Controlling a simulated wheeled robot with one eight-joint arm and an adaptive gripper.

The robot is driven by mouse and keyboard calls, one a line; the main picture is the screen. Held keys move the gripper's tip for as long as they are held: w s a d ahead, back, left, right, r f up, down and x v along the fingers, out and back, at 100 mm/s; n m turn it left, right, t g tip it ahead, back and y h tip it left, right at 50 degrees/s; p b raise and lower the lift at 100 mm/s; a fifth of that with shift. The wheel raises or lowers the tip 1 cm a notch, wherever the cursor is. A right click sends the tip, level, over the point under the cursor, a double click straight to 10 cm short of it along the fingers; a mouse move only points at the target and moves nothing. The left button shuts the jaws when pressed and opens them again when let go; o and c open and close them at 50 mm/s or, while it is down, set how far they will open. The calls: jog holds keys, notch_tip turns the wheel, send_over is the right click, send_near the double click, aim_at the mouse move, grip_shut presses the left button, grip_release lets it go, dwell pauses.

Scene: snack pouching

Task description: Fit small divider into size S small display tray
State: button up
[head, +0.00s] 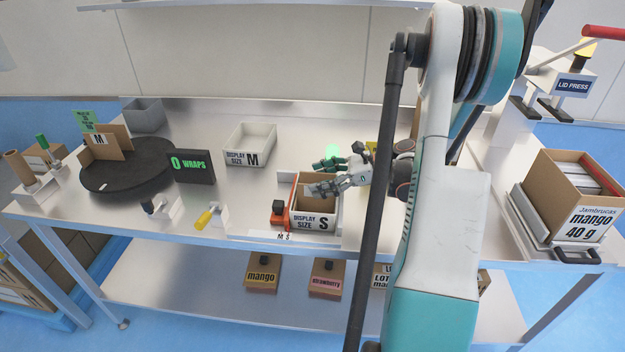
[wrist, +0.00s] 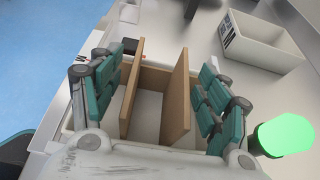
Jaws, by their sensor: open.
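The size S display tray (head: 313,222), a white box labelled "DISPLAY SIZE S", stands near the front edge of the bench. The small divider (head: 318,204), of brown cardboard, sits in or just over it. In the wrist view the divider (wrist: 179,98) shows two upright panels joined by a cross piece. My gripper (head: 338,176) is over the tray. In the wrist view its open gripper fingers (wrist: 160,92) stand on both sides of the divider, with visible gaps. How deep the divider sits cannot be told; my gripper hides much of the tray.
The size M display tray (head: 249,147) stands behind. A black turntable (head: 125,170) and "0 WRAPS" sign (head: 192,166) are left. A mango carton (head: 570,205) is right. Bench between the trays is clear.

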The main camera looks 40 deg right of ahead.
jog(key=p+v, duration=0.2)
jog(key=v, duration=0.7)
jog(key=shift+r, duration=0.15)
